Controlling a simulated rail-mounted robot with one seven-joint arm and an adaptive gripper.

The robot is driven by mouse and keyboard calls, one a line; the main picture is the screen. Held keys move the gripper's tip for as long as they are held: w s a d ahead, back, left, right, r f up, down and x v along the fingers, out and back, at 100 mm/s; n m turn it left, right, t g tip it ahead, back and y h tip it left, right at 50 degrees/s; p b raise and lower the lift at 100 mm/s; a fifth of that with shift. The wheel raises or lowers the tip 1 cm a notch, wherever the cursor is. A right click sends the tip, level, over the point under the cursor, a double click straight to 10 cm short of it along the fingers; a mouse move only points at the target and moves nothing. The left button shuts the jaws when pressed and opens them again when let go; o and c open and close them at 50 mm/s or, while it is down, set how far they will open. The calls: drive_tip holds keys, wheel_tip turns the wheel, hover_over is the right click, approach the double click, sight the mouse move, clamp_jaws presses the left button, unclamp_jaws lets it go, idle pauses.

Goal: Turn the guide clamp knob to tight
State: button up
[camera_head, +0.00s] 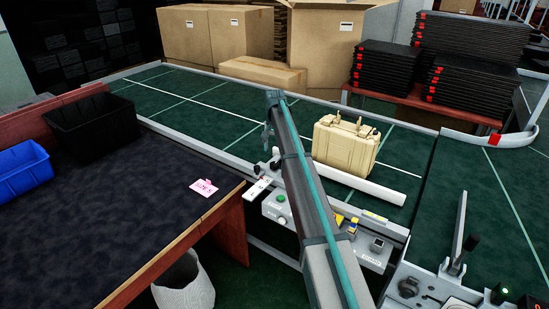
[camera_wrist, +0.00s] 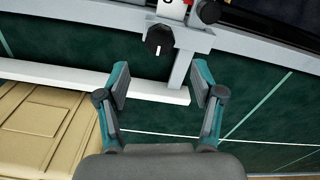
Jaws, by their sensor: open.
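The guide clamp knob (camera_wrist: 158,38) is black and round with a white pointer line, and sits on a grey bracket at the top of the wrist view. Its pointer is toward the bottom of that view. A label with red and dark marks lies just above it and is partly cut off. My gripper (camera_wrist: 160,80) is open and empty, its two teal-and-grey fingers apart, with the knob beyond the fingertips and not touched. In the head view my gripper (camera_head: 267,136) is small, over the near edge of the conveyor.
A white guide bar (camera_head: 370,185) runs along the green conveyor; it also shows in the wrist view (camera_wrist: 65,78). A beige case (camera_head: 345,145) stands behind the bar. A control panel (camera_head: 280,212) is on the near side. A desk (camera_head: 130,165) with bins is at left.

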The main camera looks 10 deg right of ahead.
drive_tip(key=shift+r, duration=2.2)
